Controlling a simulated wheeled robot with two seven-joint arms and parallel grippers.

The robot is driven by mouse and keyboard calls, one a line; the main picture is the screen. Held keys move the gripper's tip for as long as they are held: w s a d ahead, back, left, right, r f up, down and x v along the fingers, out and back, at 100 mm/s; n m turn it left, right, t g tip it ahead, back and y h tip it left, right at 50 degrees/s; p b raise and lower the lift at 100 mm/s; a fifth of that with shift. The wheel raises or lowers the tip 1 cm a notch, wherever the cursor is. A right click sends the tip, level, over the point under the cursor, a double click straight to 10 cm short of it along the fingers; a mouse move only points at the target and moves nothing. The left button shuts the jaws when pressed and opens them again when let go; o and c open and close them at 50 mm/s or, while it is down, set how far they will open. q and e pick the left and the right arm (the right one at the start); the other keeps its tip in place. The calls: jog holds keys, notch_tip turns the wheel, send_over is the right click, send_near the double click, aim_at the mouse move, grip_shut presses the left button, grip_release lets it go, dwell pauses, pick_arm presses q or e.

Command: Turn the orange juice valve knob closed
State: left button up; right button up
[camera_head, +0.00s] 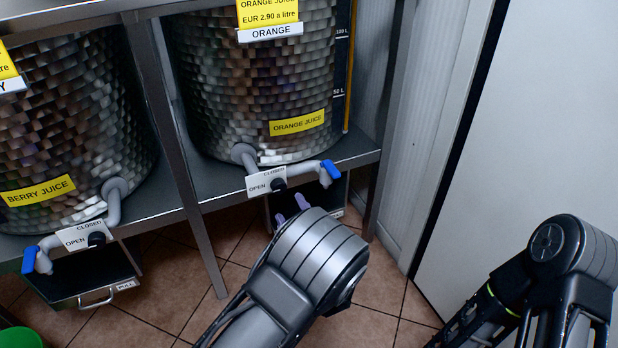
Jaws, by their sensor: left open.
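The orange juice vat (262,85) is a scaly metal drum on the right of the rack. Its grey outlet pipe carries a black valve knob (279,184) with a white OPEN/CLOSED plate (265,180) behind it. The pipe ends at right in a spout with a blue tip (331,170). My left gripper (291,209) is open, with its two pale fingertips just below the knob and apart from it in the picture. My left wrist hides part of the gripper. My right arm shows at lower right, but its gripper is out of view.
The berry juice vat (75,110) stands at left with its own black knob (97,239) and blue-tipped spout. A metal rack post (185,170) divides the vats. A drawer-like box (85,277) sits below left. A white wall panel (530,140) bounds the right.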

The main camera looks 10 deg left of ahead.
aim_at(280, 189)
pick_arm(q)
jog(key=shift+s+a, duration=0.1)
jog(key=b+x, duration=0.1)
jog(key=x, duration=0.7)
jog(key=shift+f, duration=0.1)
jog(key=shift+s, duration=0.1)
jog(key=shift+c, duration=0.6)
grip_shut()
